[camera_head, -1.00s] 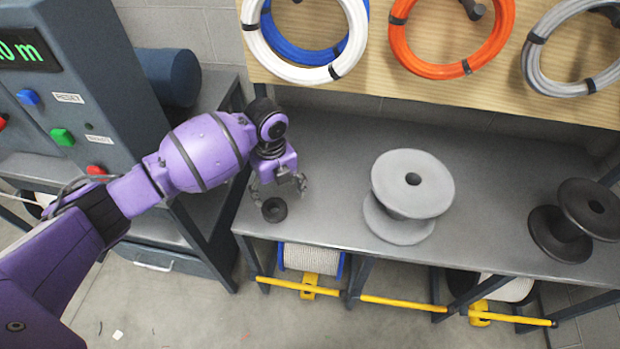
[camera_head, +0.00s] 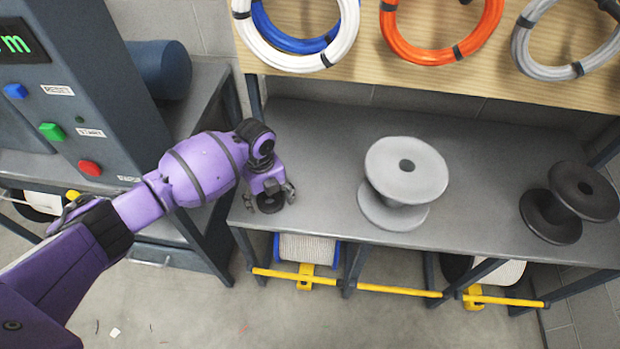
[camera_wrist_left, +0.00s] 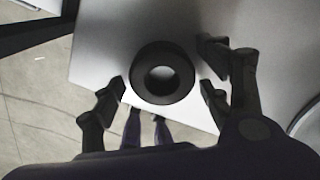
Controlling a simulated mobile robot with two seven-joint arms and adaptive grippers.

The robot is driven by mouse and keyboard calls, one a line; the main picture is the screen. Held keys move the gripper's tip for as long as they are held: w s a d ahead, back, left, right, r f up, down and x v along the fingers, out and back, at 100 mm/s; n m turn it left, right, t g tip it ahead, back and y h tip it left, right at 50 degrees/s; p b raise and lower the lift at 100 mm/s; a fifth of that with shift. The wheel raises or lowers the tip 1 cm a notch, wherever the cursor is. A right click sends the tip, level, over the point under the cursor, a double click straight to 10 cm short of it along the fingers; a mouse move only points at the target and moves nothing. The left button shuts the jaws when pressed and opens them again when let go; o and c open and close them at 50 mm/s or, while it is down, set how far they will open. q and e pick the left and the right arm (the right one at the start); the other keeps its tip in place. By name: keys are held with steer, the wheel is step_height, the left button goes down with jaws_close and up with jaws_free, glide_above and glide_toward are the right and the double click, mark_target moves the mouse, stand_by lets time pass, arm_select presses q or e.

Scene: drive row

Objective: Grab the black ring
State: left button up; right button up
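The black ring (camera_head: 270,203) lies flat on the grey metal bench (camera_head: 320,190), close to its front left corner. In the left wrist view the black ring (camera_wrist_left: 146,86) shows whole between the fingers, with a gap on each side. My left gripper (camera_head: 271,198) is open and points down at the ring, with its fingers on either side of it. The left gripper's open fingers also show in the left wrist view (camera_wrist_left: 163,90). My right gripper is in neither view.
A light grey spool (camera_head: 405,180) stands right of the ring, and a black spool (camera_head: 570,205) farther right. Coils, including an orange one (camera_head: 440,52), hang on the wooden board behind. A control box (camera_head: 75,90) with buttons stands at the left.

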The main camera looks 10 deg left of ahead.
arm_select(q)
steer(key=shift+s, duration=0.1)
steer(key=c, duration=1)
